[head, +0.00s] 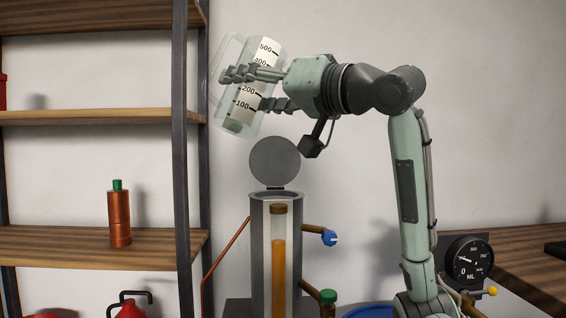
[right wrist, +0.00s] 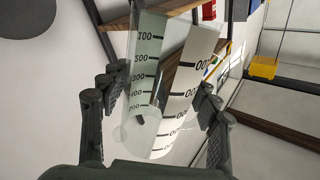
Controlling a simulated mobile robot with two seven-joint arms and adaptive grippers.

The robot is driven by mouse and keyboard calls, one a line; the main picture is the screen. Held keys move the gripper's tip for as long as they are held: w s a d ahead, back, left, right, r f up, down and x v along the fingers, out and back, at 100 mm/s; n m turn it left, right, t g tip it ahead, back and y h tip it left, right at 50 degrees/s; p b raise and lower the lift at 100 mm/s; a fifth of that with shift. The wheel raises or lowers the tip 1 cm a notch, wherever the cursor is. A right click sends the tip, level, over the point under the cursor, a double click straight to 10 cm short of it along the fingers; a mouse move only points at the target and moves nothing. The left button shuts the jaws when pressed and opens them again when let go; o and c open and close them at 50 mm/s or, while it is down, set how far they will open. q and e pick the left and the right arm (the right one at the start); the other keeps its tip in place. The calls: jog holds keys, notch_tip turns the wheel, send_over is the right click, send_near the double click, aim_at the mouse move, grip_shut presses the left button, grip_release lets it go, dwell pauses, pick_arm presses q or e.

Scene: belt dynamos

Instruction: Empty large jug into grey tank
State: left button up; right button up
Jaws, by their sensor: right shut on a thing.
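A large clear jug (head: 245,113) with a white measuring scale is tilted in the air in the head view. My right gripper (head: 251,88) is shut on it around its middle. The jug also shows between my fingers in the right wrist view (right wrist: 150,95); no liquid can be made out in it. The grey tank (head: 257,250) stands below and a little to the right of the jug, apart from it. Its round lid (head: 274,162) is raised, and its front sight tube (head: 278,270) shows orange-brown up to near the top. My left gripper is not in view.
A shelf unit (head: 100,118) with a dark upright stands at the left, close to the jug. It holds a copper bottle (head: 119,215) with a green cap. Pipes with a blue valve (head: 329,238) and a green knob (head: 328,296) stick out right of the tank. A dial gauge (head: 469,261) is at the right.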

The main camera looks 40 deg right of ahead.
jog(key=shift+d+r+n, duration=0.45)
jog(key=shift+r+n, duration=0.25)
jog(key=shift+r, duration=0.05)
jog(key=shift+d+r+n+g, duration=0.1)
jog(key=shift+d+n+g, duration=0.2)
jog(key=shift+d+n, duration=0.45)
jog(key=n, duration=0.1)
jog(key=d+n, duration=0.1)
jog(key=shift+n, duration=0.35)
